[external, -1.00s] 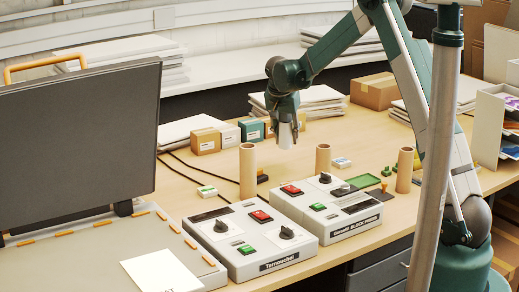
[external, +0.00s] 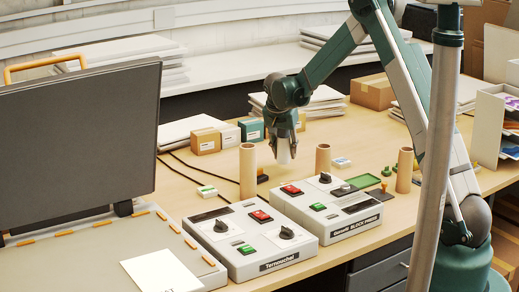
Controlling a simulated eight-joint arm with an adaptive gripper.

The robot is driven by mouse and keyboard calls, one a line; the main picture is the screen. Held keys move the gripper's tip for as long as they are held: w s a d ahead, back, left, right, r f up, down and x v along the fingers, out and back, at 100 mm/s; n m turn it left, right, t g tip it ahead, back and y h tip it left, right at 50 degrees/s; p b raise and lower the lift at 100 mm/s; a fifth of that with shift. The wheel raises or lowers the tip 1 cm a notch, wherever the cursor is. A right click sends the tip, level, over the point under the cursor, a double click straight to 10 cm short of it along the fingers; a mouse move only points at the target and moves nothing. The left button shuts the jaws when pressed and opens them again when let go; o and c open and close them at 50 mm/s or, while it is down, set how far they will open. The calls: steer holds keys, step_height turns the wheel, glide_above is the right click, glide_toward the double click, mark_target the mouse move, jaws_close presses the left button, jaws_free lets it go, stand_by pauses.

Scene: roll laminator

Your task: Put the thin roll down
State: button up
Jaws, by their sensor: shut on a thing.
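My gripper (external: 284,141) is shut on a short pale grey-white roll (external: 284,154), held upright. It hangs over the back part of the table, between two upright brown cardboard tubes: one at left (external: 247,171) and one at right (external: 323,160). The roll's lower end is close above the tabletop in the picture; I cannot tell whether it touches. A third brown tube (external: 405,170) stands farther right.
Two control boxes, left (external: 252,239) and right (external: 327,207), stand in front of the tubes. Small cartons (external: 206,141) and paper stacks line the back. A large dark panel (external: 80,145) fills the left.

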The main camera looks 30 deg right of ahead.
mark_target(282, 138)
steer(key=shift+f, duration=0.3)
steer(key=shift+f, duration=1.85)
steer(key=shift+f, duration=0.2)
steer(key=o, duration=0.9)
steer(key=shift+r, duration=0.15)
steer(key=shift+r, duration=0.15)
steer(key=shift+v, duration=5.9)
